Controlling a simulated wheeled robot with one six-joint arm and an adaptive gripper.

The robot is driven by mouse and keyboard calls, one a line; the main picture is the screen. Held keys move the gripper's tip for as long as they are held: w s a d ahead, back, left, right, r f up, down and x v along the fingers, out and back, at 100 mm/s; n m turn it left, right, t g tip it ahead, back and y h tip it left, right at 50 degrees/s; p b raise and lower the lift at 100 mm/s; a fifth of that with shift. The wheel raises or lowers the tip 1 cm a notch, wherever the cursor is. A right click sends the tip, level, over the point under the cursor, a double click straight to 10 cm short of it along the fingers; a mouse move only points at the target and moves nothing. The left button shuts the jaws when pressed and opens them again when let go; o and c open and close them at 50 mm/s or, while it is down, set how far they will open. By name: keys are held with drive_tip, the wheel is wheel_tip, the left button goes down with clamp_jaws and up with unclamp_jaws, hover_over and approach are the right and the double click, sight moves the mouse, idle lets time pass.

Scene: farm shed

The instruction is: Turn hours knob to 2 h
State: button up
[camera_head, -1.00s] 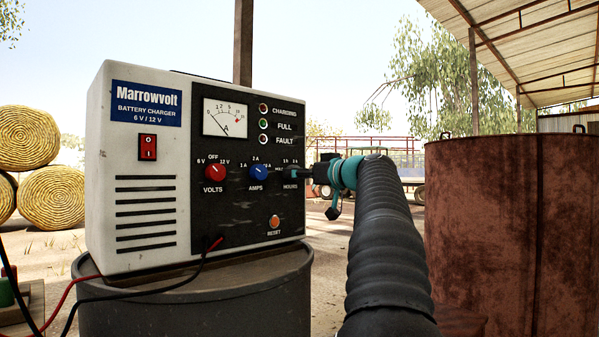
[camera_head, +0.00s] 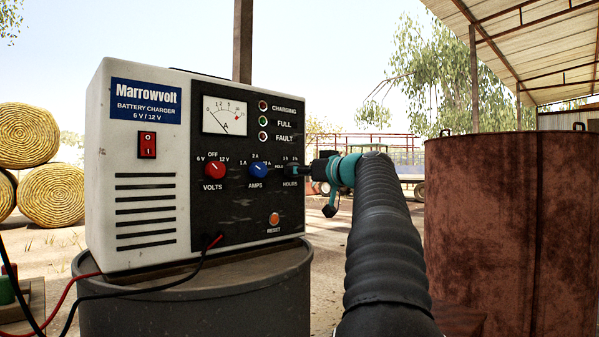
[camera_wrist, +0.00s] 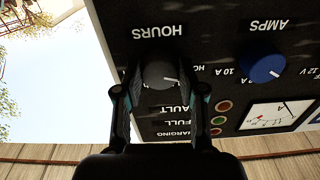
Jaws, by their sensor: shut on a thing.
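The charger's dark hours knob (camera_wrist: 160,75) sits between my gripper's fingertips in the wrist view, just by the HOURS lettering. My gripper (camera_wrist: 161,95) is shut on it, one finger on each side. The wrist view is upside down. A white mark on the knob points right there, roughly towards the partly visible HO label. In the head view my gripper (camera_head: 303,170) reaches the charger (camera_head: 145,235) from the right and mostly covers the knob.
The blue amps knob (camera_head: 258,172) and red volts knob (camera_head: 214,171) are left of the hours knob. The orange reset button (camera_head: 274,219) is below. The charger stands on a grey drum (camera_head: 200,310). Cables hang at the front left. A rusty tank (camera_head: 510,230) stands right.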

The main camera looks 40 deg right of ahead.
drive_tip(key=shift+a+r+m+p, duration=0.1)
drive_tip(key=shift+m+p, duration=1.7)
drive_tip(key=shift+m, duration=2.95)
drive_tip(key=shift+r+m+p, duration=0.1)
drive_tip(key=shift+m+p, duration=1.7)
drive_tip(key=shift+m, duration=2.95)
drive_tip(key=o, duration=1.1)
drive_tip(key=shift+o, duration=0.2)
drive_tip(key=s, duration=1.2)
drive_tip(key=shift+d, duration=0.45)
